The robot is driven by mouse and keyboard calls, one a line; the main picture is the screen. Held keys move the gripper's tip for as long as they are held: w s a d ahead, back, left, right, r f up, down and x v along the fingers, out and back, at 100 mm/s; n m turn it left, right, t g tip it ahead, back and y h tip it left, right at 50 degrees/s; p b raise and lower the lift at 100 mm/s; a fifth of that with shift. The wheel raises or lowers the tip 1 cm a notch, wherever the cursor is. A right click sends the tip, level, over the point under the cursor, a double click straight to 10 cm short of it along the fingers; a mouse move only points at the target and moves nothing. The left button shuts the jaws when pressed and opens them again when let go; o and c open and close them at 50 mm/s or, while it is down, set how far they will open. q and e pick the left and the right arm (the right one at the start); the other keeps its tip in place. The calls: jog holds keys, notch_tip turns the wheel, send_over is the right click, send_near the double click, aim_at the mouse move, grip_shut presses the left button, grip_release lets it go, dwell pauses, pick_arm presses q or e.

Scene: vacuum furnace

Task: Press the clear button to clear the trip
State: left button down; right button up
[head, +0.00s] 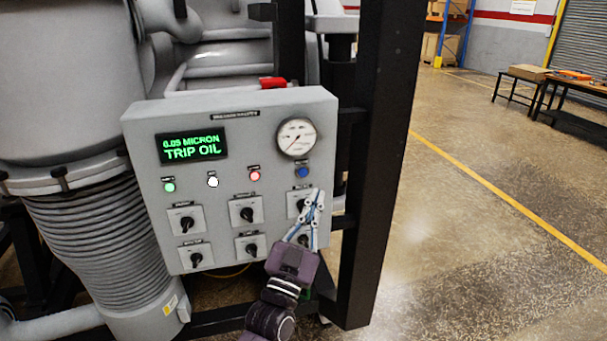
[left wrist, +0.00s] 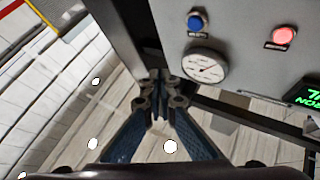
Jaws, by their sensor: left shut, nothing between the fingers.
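The grey control panel (head: 230,120) carries a row of small round buttons or lamps: green (head: 169,187), white (head: 213,182), red (head: 255,176) and blue (head: 302,171). Their labels are too small to read, so I cannot tell which is the clear button. The green-lit display (head: 193,147) reads "0.05 MICRON TRIP OIL". My left gripper (head: 316,195) is shut and empty in front of the panel's right side, its tips just below and right of the blue button in the head view. In the left wrist view its tips (left wrist: 161,82) appear apart from the blue button (left wrist: 197,20) and red button (left wrist: 283,36).
A round gauge (head: 297,137) sits above the blue button. Several rotary switches (head: 246,213) lie below the row, partly behind my gripper at right. A black post (head: 378,150) stands right of the panel.

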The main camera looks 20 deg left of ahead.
aim_at(303, 172)
pick_arm(q)
jog(key=shift+w+a+b, duration=0.55)
jog(key=shift+w+a, duration=0.25)
jog(key=shift+w, duration=0.35)
jog(key=shift+w+a+b, duration=0.6)
jog(key=shift+w+a, duration=0.15)
jog(key=shift+w, duration=0.4)
jog(key=shift+w+a+b, duration=0.55)
jog(key=shift+w+a, duration=0.25)
jog(key=shift+w, duration=0.35)
jog(key=shift+w+a, duration=0.2)
jog(key=shift+w, duration=0.15)
jog(key=shift+w+a+b, duration=0.25)
jog(key=shift+w+b, duration=0.05)
jog(key=shift+b, duration=0.1)
jog(key=shift+s+d, duration=0.15)
jog(key=shift+s+d+p, duration=0.35)
jog(key=shift+s+p, duration=0.15)
jog(key=shift+s, duration=0.05)
